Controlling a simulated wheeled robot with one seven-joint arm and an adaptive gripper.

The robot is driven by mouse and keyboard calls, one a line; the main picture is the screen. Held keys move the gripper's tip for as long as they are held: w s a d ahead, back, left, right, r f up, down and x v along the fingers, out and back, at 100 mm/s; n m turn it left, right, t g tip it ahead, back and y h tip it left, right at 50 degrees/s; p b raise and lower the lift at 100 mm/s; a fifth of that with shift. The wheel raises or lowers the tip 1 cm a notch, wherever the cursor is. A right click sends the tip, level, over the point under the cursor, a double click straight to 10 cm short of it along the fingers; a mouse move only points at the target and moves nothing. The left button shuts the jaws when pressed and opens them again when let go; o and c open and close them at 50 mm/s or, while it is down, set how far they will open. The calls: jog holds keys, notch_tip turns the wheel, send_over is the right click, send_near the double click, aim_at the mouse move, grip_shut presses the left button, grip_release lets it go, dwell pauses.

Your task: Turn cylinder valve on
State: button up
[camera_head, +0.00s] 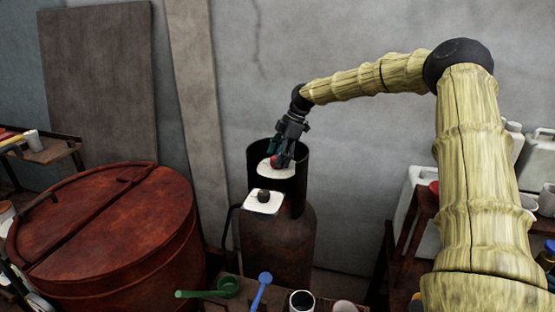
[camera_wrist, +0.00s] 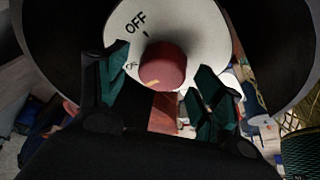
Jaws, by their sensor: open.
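The cylinder (camera_head: 275,245) is a rusty brown tank with a dark open collar around its top. Inside the collar is a white dial plate (camera_wrist: 205,28) with a red round knob (camera_wrist: 163,66); the knob also shows in the head view (camera_head: 276,161). The dial reads OFF at its upper left, with a short dark tick beside it; lower-left lettering is partly hidden by a finger. The knob bears a small orange mark on its lower edge. My gripper (camera_wrist: 161,72) is open, its green-padded fingers on either side of the knob. I cannot tell whether they touch it.
A white plate with a dark knob (camera_head: 263,196) sits at the collar's front. A large red lidded vat (camera_head: 110,245) stands left. Green (camera_head: 210,290) and blue (camera_head: 261,290) scoops lie in front. A shelf with white containers (camera_head: 538,160) stands right; a grey wall is behind.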

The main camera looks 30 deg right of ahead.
jog(key=v, duration=1)
jog(key=shift+r, duration=0.25)
jog(key=shift+d+f, duration=0.1)
jog(key=shift+f, duration=0.05)
